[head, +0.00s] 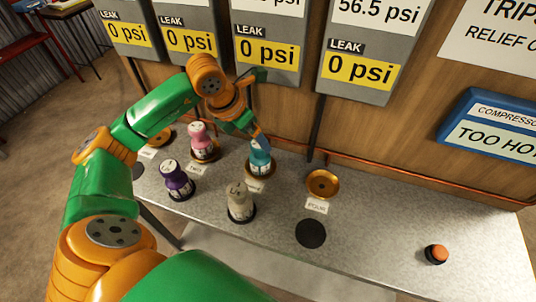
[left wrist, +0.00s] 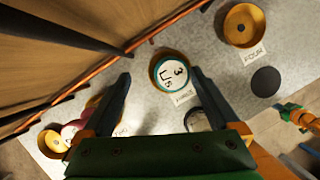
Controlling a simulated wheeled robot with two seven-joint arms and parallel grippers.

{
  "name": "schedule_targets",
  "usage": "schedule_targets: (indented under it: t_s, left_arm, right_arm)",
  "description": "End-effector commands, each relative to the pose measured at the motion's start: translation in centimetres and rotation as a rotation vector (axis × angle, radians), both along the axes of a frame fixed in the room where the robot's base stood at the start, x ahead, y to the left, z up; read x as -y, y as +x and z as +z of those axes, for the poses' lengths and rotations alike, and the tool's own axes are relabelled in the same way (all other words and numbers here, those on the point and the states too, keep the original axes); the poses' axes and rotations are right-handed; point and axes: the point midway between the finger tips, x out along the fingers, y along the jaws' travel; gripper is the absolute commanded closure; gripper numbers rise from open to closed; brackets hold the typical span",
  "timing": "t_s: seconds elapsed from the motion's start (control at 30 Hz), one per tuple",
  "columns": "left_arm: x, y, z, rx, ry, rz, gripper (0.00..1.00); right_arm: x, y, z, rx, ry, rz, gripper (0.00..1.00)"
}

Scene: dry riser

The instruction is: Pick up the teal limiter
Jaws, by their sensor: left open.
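The teal limiter (head: 260,158) stands on the bench at the station with a small white label in front of it. In the left wrist view its round white top (left wrist: 171,74), with a teal rim and black marking including a 3, lies between my fingertips. My left gripper (head: 259,138) is open and comes down over the limiter from above. In the left wrist view its two dark fingers (left wrist: 160,76) stand apart on either side of the top, with visible gaps. The limiter's lower body is hidden in that view.
A pink limiter (head: 201,140) stands left, a purple one (head: 177,182) front left, a beige one (head: 240,203) just in front. An empty brass socket (head: 322,184) and black disc (head: 310,233) lie right. An orange button (head: 436,254) is far right. A copper pipe runs behind.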

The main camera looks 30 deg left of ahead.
Motion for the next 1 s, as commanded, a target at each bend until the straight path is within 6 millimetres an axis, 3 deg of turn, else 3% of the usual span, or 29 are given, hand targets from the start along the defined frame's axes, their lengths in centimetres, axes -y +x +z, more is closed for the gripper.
schedule_targets:
  t_s: [0.03,0.17,0.33,0.43,0.7,1.0]
  left_arm:
    - [-0.1,0.0,-1.1,-0.002,0.003,0.002,0.04]
    - [0.2,0.5,-2.0,-0.006,0.003,0.002,0.04]
    - [1.5,1.9,-4.5,-0.008,-0.001,-0.001,0.04]
    - [1.6,2.5,-6.3,-0.005,0.000,0.001,0.04]
    - [1.6,2.8,-7.0,-0.001,0.001,-0.002,0.07]
    - [1.6,2.8,-7.0,-0.001,0.001,-0.002,0.88]
  right_arm:
    - [0.0,-0.1,-1.0,-0.002,0.000,0.000,1.00]
    - [0.0,-0.5,0.1,-0.009,-0.001,0.000,1.00]
    - [0.0,-0.6,1.9,-0.012,-0.001,-0.001,1.00]
    - [0.0,-0.6,1.9,-0.012,-0.001,-0.001,1.00]
    - [-0.2,-0.5,1.8,-0.010,0.002,-0.002,1.00]
    - [-0.2,-0.4,1.8,-0.009,0.002,-0.002,1.00]
